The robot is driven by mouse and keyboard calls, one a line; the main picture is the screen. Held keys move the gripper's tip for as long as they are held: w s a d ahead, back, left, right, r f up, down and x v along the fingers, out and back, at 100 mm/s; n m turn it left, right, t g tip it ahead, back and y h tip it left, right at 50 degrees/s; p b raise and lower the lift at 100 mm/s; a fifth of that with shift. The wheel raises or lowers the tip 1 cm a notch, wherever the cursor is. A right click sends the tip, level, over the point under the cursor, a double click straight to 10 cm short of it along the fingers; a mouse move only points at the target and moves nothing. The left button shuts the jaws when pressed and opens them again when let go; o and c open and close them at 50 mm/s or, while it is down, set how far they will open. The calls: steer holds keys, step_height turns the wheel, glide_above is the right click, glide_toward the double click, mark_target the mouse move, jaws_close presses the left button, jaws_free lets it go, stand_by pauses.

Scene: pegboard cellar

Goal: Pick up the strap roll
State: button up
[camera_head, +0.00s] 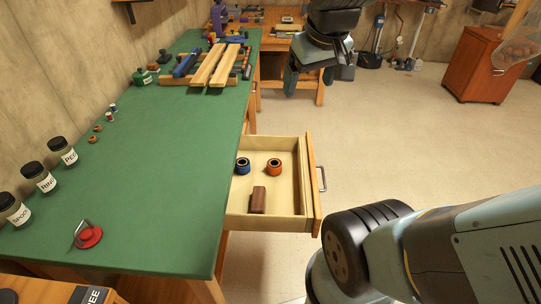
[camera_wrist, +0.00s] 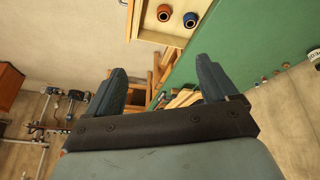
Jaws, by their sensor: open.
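Two small rolls stand in the open drawer (camera_head: 291,204), a blue one (camera_head: 242,171) at left and an orange one (camera_head: 274,172) to its right. Either could be the strap roll; I cannot tell which. Both also show at the top of the wrist view, the orange roll (camera_wrist: 164,14) left of the blue roll (camera_wrist: 190,20). My gripper (camera_head: 309,78) hangs high beyond the drawer in the head view, apart from both rolls. In the wrist view its two fingers (camera_wrist: 160,72) are spread with nothing between them.
A brown block (camera_head: 258,200) lies in the drawer's near part. The green bench (camera_head: 160,180) beside it bears jars (camera_head: 46,181), a red-based item (camera_head: 88,237) and wooden slats (camera_head: 212,66) with tools. A wooden cabinet (camera_head: 478,68) stands far right. The floor right of the drawer is clear.

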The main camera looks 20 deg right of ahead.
steer(key=shift+o, duration=0.2)
steer(key=w+f+n+g, duration=0.1)
steer(key=w+f+n, duration=0.1)
steer(key=w+f, duration=0.2)
steer(key=w, duration=0.3)
steer(key=shift+w, duration=0.15)
steer(key=n+g, duration=0.4)
steer(key=n, duration=0.4)
glide_above(274, 167)
steer(key=w+d, duration=0.1)
steer(key=w, duration=0.1)
step_height(274, 167, down, 27)
steer(key=shift+n, duration=0.3)
step_height(274, 167, down, 15)
steer(key=shift+a+r, duration=0.1)
steer(key=shift+a, duration=0.05)
steer(key=c, duration=1.1)
